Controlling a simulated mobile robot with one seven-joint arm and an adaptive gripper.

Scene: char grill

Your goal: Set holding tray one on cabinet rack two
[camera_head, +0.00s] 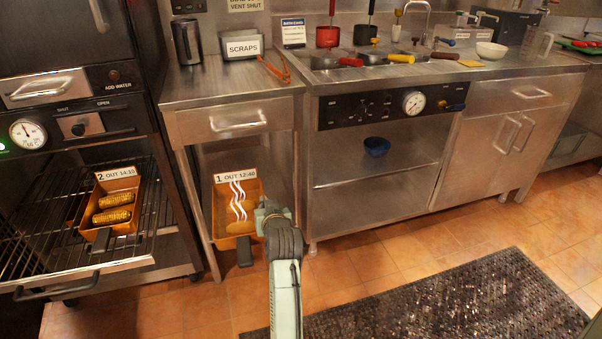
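Holding tray one, an orange tray (222,213) with a "1 OUT 12:40" tag, shows at the lower shelf under the small steel counter. Pale wavy lines rise over its contents, and its black handle (244,251) points toward me. I cannot tell whether it rests on the shelf or is held. My gripper (264,213) is at the tray's right edge; its fingers are hidden or too small to read. Tray two (134,226), tagged "2 OUT 14:10", holds browned food pieces on a wire rack (42,232) in the left cabinet. No rack number is readable.
The cabinet's rack front with a dark handle (58,286) sticks out at lower left. A counter leg stands between cabinet and tray one. A blue bowl (377,146) sits on the middle shelf. A dark floor mat (455,305) lies at right; the tiles around it are clear.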

